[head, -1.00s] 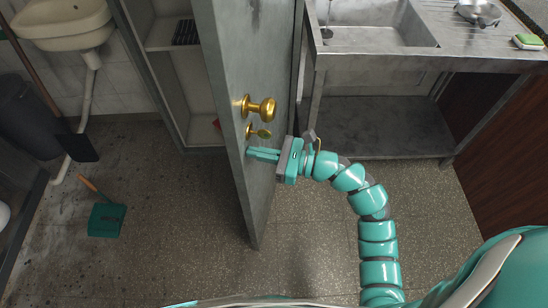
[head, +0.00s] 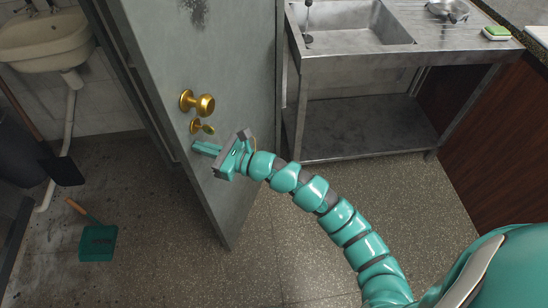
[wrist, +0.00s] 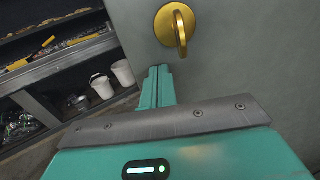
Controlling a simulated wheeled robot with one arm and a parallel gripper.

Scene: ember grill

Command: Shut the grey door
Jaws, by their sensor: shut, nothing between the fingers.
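The grey door (head: 235,80) stands ajar in the head view, its face turned towards me. It carries a brass knob (head: 197,102) and a smaller brass turn-piece (head: 201,127) below. My gripper (head: 205,148) is shut and empty, its fingertips at the door face just below the turn-piece. Whether they touch the door I cannot tell. In the wrist view the closed fingers (wrist: 159,85) point at the grey door surface (wrist: 225,60), with a brass piece (wrist: 176,28) just above them.
A steel sink unit (head: 350,55) with an open lower shelf stands right of the door. A washbasin (head: 45,42) is at the left. A teal dustpan (head: 98,243) lies on the floor at lower left. In the wrist view, white buckets (wrist: 122,73) stand near dark shelves.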

